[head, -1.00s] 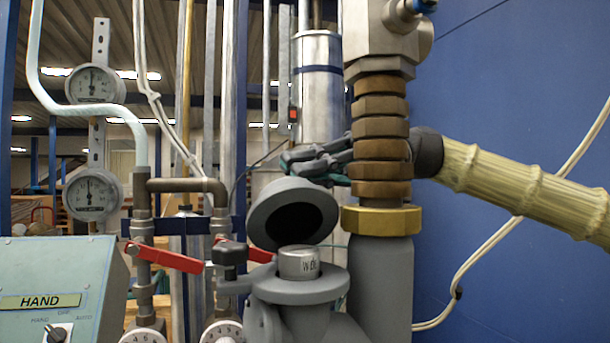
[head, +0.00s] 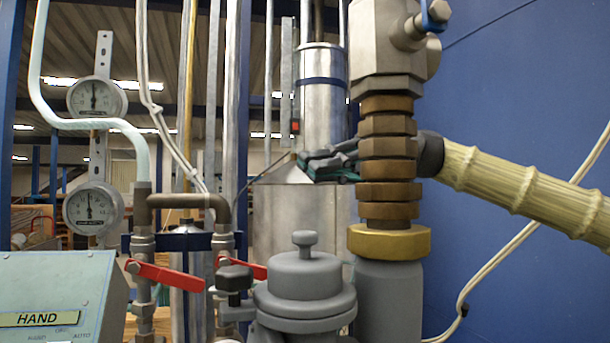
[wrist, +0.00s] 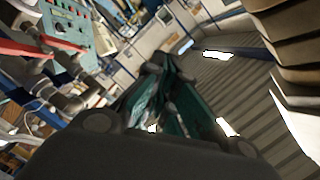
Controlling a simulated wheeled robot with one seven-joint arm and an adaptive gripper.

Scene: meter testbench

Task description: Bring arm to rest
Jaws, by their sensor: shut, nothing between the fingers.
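My gripper (head: 318,166) shows in the head view behind the stack of brown hex fittings (head: 387,150), its dark and green fingers pointing left past it. The fittings hide part of my wrist. In the wrist view my gripper (wrist: 160,75) has its fingers together with nothing between them. My arm, in a ribbed yellow sleeve, reaches in from the right edge of the head view. A grey meter body with a knobbed lid (head: 305,272) stands below and in front of my gripper; its lid is closed.
Two red lever handles (head: 165,275) sit left of the meter. Two round gauges (head: 93,208) hang further left. A green control box (head: 55,295) labelled HAND is at lower left, and it shows in the wrist view. A silver cylinder (head: 322,110) stands behind. A blue wall is right.

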